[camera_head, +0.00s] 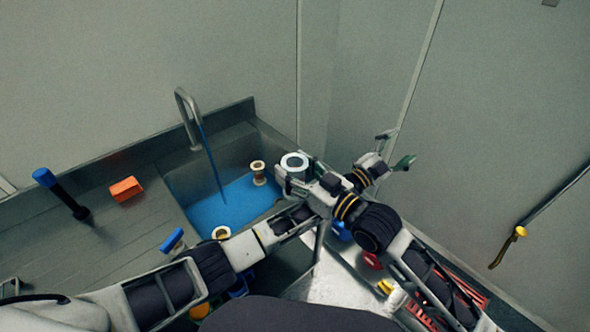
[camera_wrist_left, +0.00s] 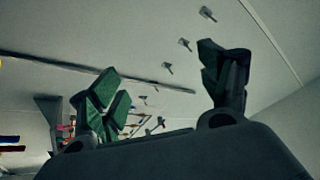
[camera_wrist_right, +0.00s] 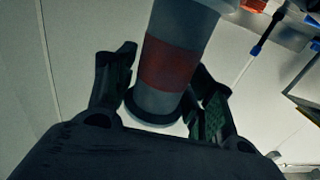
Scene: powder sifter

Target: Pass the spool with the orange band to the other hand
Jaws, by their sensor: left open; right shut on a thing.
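My right gripper (camera_head: 297,180) is shut on a grey spool (camera_head: 294,161), which shows a pale ring-shaped end with a dark centre in the head view. In the right wrist view the spool has a dark reddish-orange band (camera_wrist_right: 168,65) around its body, and the fingers of the right gripper (camera_wrist_right: 160,95) sit on both sides of it near its flanged end. My left gripper (camera_head: 396,150) is open and empty, to the right of the spool and apart from it. Its green-padded fingers (camera_wrist_left: 165,90) are spread wide in the left wrist view, with nothing between them.
My forearms cross in front of the sink. The blue-bottomed sink (camera_head: 222,205) holds a tan spool (camera_head: 258,173); another pale spool end (camera_head: 221,232) shows near its front. Walls lie behind and right.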

